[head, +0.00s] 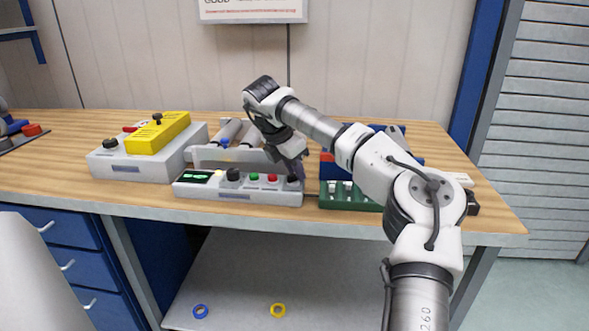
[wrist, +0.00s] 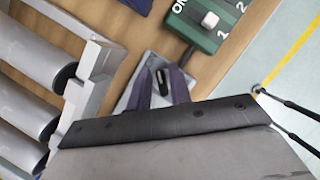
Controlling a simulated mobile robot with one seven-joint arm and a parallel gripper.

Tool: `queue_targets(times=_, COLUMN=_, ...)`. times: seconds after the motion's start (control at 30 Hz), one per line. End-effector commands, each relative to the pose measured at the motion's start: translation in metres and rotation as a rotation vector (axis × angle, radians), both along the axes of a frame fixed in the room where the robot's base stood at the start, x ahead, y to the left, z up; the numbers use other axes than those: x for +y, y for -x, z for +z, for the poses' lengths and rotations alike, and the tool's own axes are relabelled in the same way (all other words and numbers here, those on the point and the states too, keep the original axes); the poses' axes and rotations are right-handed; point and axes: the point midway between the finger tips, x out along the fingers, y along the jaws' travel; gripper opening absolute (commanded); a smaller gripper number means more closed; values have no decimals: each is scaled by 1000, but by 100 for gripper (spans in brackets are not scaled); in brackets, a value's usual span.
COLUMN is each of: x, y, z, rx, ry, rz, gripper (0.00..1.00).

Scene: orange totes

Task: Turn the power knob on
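A grey control panel (head: 240,193) on the bench has a lit green display, a black knob (head: 233,174) near it, a green button, a red button, and another black knob (head: 292,180) at its right end. I cannot read which knob is the power knob. My gripper (head: 297,170) points down at the right-end knob. In the wrist view its two dark fingers (wrist: 162,88) stand on either side of that black knob (wrist: 161,77), with a gap between them. The fingers look open, and I see no clear contact. The knob's lower part is hidden by the gripper.
A green switch box (head: 345,196), marked ON, 1 and 2 in the wrist view (wrist: 200,32), stands just right of the panel. Grey rollers (wrist: 30,52) on a frame lie behind the panel. A grey box with a yellow block (head: 158,133) stands to the left.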

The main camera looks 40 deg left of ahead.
Motion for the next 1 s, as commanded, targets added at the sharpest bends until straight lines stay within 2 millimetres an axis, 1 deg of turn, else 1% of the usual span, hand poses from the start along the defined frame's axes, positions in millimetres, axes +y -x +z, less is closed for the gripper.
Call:
queue_targets(times=0.03, x=0, y=0, z=0, rx=0, ry=0, rz=0, gripper=27)
queue_targets(times=0.07, x=0, y=0, z=0, rx=0, ry=0, rz=1, gripper=31)
queue_targets(times=0.1, x=0, y=0, z=0, rx=1, ry=0, rz=1, gripper=32)
queue_targets(times=0.33, x=0, y=1, z=-1, rx=1, ry=1, rz=1, gripper=32)
queue_targets(times=0.47, x=1, y=3, z=6, rx=1, ry=0, rz=3, gripper=32)
queue_targets(times=0.57, x=3, y=9, z=20, rx=-1, ry=0, rz=3, gripper=32)
queue_targets(times=0.8, x=8, y=29, z=72, rx=-1, ry=-1, rz=2, gripper=32)
queue_targets(times=0.9, x=10, y=37, z=92, rx=-1, ry=-1, rz=3, gripper=32)
queue_targets(times=1.0, x=11, y=44, z=108, rx=0, ry=-1, rz=1, gripper=32)
